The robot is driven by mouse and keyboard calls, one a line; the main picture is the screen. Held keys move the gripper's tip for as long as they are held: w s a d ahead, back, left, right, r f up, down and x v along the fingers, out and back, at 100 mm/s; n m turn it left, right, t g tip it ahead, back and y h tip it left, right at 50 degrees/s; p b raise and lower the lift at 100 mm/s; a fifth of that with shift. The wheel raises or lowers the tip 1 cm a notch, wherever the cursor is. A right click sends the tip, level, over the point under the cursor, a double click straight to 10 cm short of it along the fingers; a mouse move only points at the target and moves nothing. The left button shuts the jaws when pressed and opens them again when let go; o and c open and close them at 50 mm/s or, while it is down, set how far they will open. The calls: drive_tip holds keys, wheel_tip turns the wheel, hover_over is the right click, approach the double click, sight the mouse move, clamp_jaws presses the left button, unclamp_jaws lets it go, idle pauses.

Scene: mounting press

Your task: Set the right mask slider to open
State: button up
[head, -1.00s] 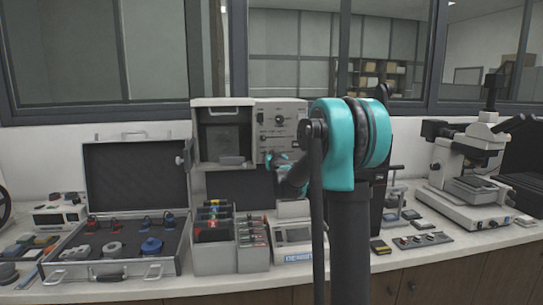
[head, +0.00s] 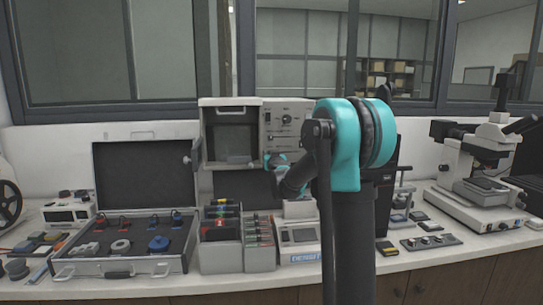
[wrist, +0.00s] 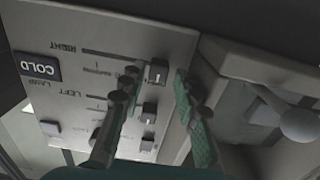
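The right mask slider (wrist: 157,73) is a small knob at the end of a slot on the grey control panel (wrist: 110,32), in line with the word RIGHT, which appears upside down in the wrist view. My gripper (wrist: 156,76) is open, with one finger on each side of this knob; contact cannot be told. The left slider (wrist: 149,107) sits beside it, in line with LEFT. In the head view, the panel (head: 287,112) is on the right of the mounting press (head: 231,108), and my gripper (head: 276,160) is at its lower left, partly hidden by my arm.
A third knob (wrist: 147,144) and a COLD label (wrist: 39,66) are on the panel. A lever with a round ball knob (wrist: 300,124) stands near my right finger. An open case (head: 145,175), a bin of coloured items (head: 221,243) and a microscope (head: 478,165) occupy the counter.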

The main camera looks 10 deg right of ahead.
drive_tip(key=s+d, duration=0.3)
drive_tip(key=s, duration=1.4)
drive_tip(key=s+f+g, duration=0.1)
drive_tip(key=s+f, duration=0.2)
drive_tip(key=f, duration=0.1)
drive_tip(key=s+a+f+n+g+y, duration=0.1)
drive_tip(key=s+f+g, duration=0.1)
drive_tip(key=s+f, duration=0.1)
drive_tip(key=s+a+f+g+y, duration=0.1)
drive_tip(key=s+f, duration=0.3)
drive_tip(key=f, duration=0.2)
drive_tip(key=shift+g, duration=0.4)
drive_tip(key=shift+s+d+f, duration=0.35)
drive_tip(key=shift+s+f, duration=0.1)
drive_tip(key=shift+f, duration=0.25)
